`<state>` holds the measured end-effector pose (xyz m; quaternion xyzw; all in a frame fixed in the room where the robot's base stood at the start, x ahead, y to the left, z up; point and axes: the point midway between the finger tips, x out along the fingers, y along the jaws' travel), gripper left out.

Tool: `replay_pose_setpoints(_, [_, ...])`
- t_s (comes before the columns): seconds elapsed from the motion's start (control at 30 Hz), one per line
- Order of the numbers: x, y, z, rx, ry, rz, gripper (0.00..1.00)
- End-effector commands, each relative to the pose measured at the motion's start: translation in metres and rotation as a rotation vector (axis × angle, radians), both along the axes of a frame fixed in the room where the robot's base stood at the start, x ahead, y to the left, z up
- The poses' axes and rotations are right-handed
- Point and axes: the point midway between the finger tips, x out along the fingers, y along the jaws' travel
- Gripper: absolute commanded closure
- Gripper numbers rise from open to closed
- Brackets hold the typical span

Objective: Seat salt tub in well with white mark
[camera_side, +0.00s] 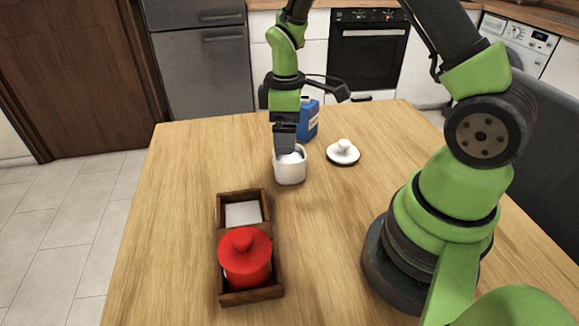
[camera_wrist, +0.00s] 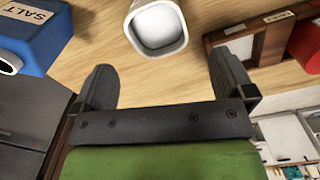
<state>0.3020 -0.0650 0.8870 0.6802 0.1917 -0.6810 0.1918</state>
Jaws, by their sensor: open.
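A white, open-topped tub (camera_side: 290,173) stands upright on the table; no label shows on it. In the wrist view the tub (camera_wrist: 158,28) lies beyond and between my fingers, with a pale inside. My gripper (camera_side: 286,150) is open, fingers pointing down at the tub's rim in the side view; I cannot tell whether they touch it. The wrist view shows my gripper (camera_wrist: 164,78) with nothing between its fingers. A dark wooden caddy (camera_side: 276,292) has two wells. The far well holds a white square mark (camera_side: 243,212) and is otherwise empty. A red lidded pot (camera_side: 245,260) fills the near well.
A blue box (camera_side: 308,120) stands behind the tub; in the wrist view the blue box (camera_wrist: 32,33) reads SALT. A white knobbed lid (camera_side: 343,153) lies right of the tub. The table between tub and caddy is clear.

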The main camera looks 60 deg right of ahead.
Motion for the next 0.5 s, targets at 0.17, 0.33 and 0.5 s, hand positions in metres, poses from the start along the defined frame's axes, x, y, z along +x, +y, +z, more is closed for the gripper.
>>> replay_pose_setpoints(0.17, [0.000, 0.000, -0.017, 0.001, 0.002, -0.003, 0.00])
replay_pose_setpoints(0.33, [-0.001, -0.002, -0.039, 0.002, 0.005, -0.004, 0.00])
replay_pose_setpoints(0.5, [0.000, -0.003, -0.062, 0.001, 0.002, -0.004, 0.00])
